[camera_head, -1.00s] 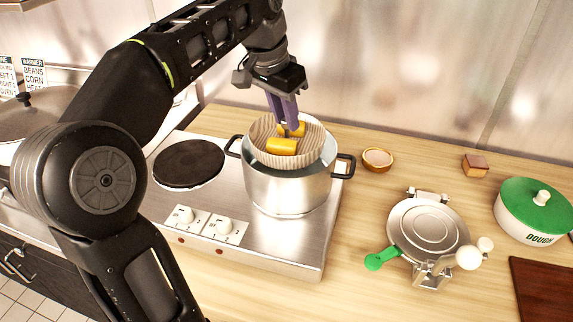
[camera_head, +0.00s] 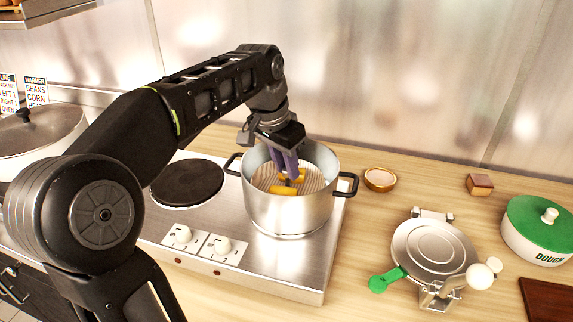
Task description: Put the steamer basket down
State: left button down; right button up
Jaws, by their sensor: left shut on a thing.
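The steamer basket (camera_head: 308,184), round, ribbed and pale brown, sits down inside the steel pot (camera_head: 288,213), below its rim. It holds yellow corn pieces (camera_head: 284,190). My left gripper (camera_head: 287,172) reaches down into the pot from above, its purple fingers shut on the basket. The fingers and the pot wall hide part of the basket, so I cannot tell whether it touches the pot's bottom. My right gripper is not in view.
The pot stands on a steel two-burner stove; the left burner (camera_head: 187,183) is bare. A small bowl (camera_head: 380,179), a tortilla press (camera_head: 434,250) with a green handle, a brown block (camera_head: 480,184) and a green-lidded dough pot (camera_head: 540,230) are on the wooden counter. A lidded pot (camera_head: 40,135) stands at left.

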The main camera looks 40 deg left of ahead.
pick_arm(q)
jog(key=shift+r, duration=0.1)
jog(key=shift+f+b, duration=0.3)
jog(key=shift+f, duration=0.1)
jog(key=c, duration=1.2)
grip_release()
jog(key=shift+c, duration=0.2)
jog(key=shift+r+p, duration=0.4)
jog(key=shift+r, duration=0.35)
jog(key=p+v, duration=0.5)
jog(key=v, duration=0.6)
jog(key=shift+s+p, duration=0.2)
jog(key=shift+p, duration=0.1)
